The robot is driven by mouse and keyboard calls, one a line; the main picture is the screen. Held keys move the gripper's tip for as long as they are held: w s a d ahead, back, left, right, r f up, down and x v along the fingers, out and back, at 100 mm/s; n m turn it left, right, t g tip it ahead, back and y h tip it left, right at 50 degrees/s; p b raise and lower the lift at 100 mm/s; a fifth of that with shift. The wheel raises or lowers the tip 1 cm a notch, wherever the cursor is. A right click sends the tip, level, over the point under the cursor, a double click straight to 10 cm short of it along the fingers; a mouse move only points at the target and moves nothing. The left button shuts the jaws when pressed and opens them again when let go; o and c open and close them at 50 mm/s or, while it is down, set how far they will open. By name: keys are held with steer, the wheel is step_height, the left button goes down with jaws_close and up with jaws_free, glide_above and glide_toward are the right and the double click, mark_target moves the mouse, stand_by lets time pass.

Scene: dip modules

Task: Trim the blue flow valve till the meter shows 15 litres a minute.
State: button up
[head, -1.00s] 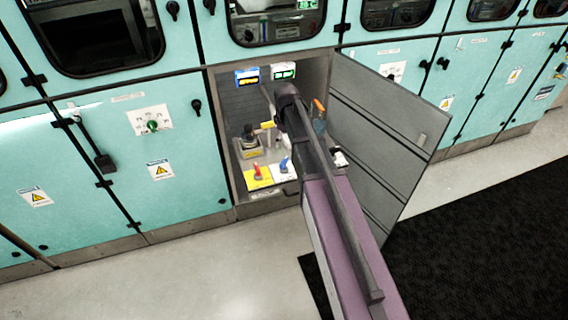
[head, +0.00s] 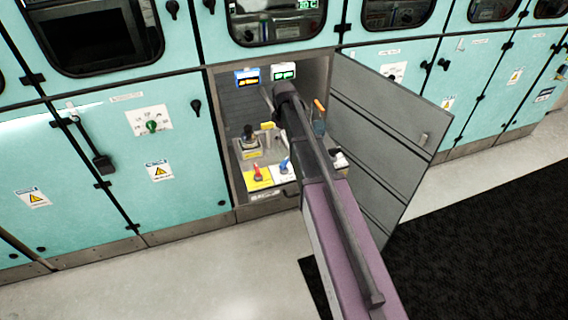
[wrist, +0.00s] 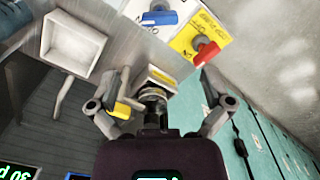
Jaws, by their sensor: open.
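The blue flow valve (head: 284,164) stands on a white plate in the open cabinet bay, beside a red valve (head: 257,173) on a yellow plate. In the wrist view, the blue handle (wrist: 160,17) is at the top, with the red handle (wrist: 206,53) below right. My gripper (wrist: 165,88) is open and apart from both valves. Its fingers are spread in front of a metal-and-black control (wrist: 153,97). The arm hides the gripper in the head view. A white-framed meter with green digits (head: 284,72) is at the bay's back; its reading is too small to tell.
A black-knobbed control (head: 248,134) stands behind the valves. The open grey door (head: 375,140) bounds the bay's right. A pale open-topped box (wrist: 73,46) is at upper left in the wrist view.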

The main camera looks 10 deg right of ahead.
mark_target(284, 161)
steer(key=shift+f+b, duration=6.15)
steer(key=shift+f, duration=0.2)
steer(key=c, duration=1)
